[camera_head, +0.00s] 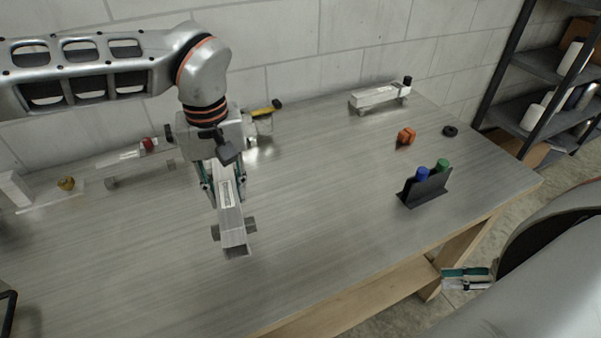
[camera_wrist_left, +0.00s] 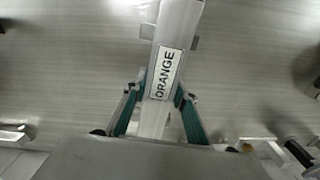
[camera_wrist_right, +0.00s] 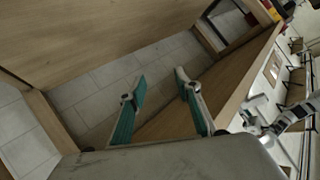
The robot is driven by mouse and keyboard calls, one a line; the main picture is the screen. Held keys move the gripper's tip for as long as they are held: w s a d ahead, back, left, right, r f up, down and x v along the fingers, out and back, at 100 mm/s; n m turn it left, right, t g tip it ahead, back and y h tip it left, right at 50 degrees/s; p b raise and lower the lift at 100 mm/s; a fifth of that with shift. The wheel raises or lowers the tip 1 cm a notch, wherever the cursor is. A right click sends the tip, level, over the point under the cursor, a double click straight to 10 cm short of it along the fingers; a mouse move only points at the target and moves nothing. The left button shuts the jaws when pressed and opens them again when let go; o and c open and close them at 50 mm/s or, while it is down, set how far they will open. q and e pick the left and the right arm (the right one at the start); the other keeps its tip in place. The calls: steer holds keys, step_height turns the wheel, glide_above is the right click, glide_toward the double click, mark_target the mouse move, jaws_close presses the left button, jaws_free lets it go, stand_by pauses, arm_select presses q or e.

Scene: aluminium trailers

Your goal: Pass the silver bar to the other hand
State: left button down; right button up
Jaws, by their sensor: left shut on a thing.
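The silver bar (camera_head: 234,238) is a long aluminium trailer with small wheels and a label reading ORANGE, clear in the left wrist view (camera_wrist_left: 178,35). My left gripper (camera_head: 222,192) points down and is shut on the bar, with a teal finger on each side. The bar's free end points toward the table's front edge. I cannot tell whether its wheels touch the table. My right gripper (camera_head: 452,279) is low at the right, beyond the table's front edge. In the right wrist view its fingers (camera_wrist_right: 160,82) are apart with nothing between them.
A black holder (camera_head: 425,190) with blue and green cylinders, an orange block (camera_head: 406,136) and a black ring (camera_head: 450,131) sit on the right. Another trailer (camera_head: 378,96) stands at the back. Trailers also line the left back. The front middle of the table (camera_head: 310,230) is clear.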

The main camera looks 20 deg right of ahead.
steer(key=w+d+r+m+t+h, duration=0.1)
steer(key=w+d+r+m+h, duration=0.1)
steer(key=d+r, duration=1.95)
steer(key=w+a+r+n+y, duration=0.2)
steer(key=w+a+r+n, duration=0.1)
steer(key=w+a, duration=0.2)
steer(key=w+a+r+n+y, duration=0.1)
steer(key=w+a+r+n, duration=0.1)
steer(key=w+a+n, duration=0.2)
steer(key=w+a+r+n+y, duration=0.2)
steer(key=w+a+r+n, duration=0.1)
steer(key=w+a, duration=0.3)
steer(key=shift+w+a+r+n+g+y, duration=0.2)
steer(key=shift+a+n, duration=0.15)
steer(key=shift+a, duration=0.3)
steer(key=shift+w+a+r+n+g+y, duration=0.1)
steer(key=shift+a+r+n+g, duration=0.2)
steer(key=shift+a, duration=0.35)
steer(key=w+a+r+n+g+y, duration=0.1)
steer(key=w+a+r+n+g, duration=0.15)
steer(key=a+n, duration=0.5)
steer(key=n+g+h, duration=0.5)
steer(key=n, duration=2.7)
glide_toward(253, 221)
steer(key=x, duration=0.9)
steer(key=shift+a+f, duration=0.15)
steer(key=shift+c, duration=0.3)
